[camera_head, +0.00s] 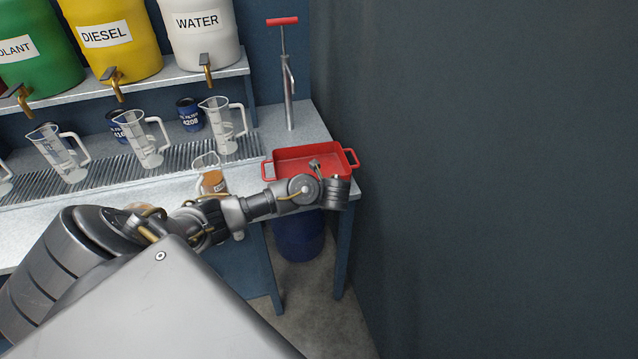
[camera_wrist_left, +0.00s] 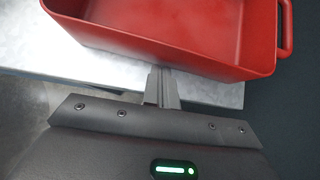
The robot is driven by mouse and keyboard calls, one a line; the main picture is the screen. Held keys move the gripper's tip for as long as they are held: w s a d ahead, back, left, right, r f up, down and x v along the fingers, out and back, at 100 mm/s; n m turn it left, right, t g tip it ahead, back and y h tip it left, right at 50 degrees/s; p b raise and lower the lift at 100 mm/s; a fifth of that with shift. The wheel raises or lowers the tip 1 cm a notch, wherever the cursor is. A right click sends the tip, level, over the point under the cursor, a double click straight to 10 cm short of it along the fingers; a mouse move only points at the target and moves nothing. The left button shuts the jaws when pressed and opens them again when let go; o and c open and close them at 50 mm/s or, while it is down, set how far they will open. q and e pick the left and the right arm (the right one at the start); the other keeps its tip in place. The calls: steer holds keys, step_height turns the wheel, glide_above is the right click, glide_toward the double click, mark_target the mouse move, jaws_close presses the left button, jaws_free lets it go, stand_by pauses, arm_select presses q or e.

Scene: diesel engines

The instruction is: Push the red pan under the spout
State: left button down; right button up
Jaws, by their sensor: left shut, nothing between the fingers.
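The red pan (camera_head: 290,158) sits at the right end of the bench, with a handle at each side. Its wall also fills the top of the left wrist view (camera_wrist_left: 170,46). My left gripper (camera_head: 316,164) is at the pan's front right in the head view. In the left wrist view the gripper (camera_wrist_left: 162,72) is shut and empty, its fingertips at the pan's lower wall; I cannot tell if they touch. Brass spouts sit on the water drum (camera_head: 206,66), the diesel drum (camera_head: 114,82) and the green drum (camera_head: 20,96). My right gripper is not in view.
Measuring jugs (camera_head: 222,128) stand on the grating left of the pan. A jug with amber liquid (camera_head: 210,176) stands near the front edge. A hand pump (camera_head: 288,85) stands behind the pan. A dark wall (camera_head: 480,150) rises to the right.

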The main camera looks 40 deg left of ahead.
mark_target(307, 168)
arm_select(q)
steer(key=shift+w+a, duration=0.2)
steer(key=shift+a, duration=0.1)
steer(key=w+a, duration=0.2)
steer(key=a, duration=0.1)
steer(key=w+a+b, duration=0.1)
steer(key=w+a, duration=0.1)
steer(key=a, duration=0.1)
steer(key=w+a+b, duration=0.1)
steer(key=w+a, duration=0.1)
steer(key=a, duration=0.1)
steer(key=shift+w+a+f, duration=0.1)
steer(key=shift+w, duration=0.15)
steer(key=shift+w+a, duration=0.15)
steer(key=shift+a, duration=0.1)
steer(key=shift+d, duration=0.1)
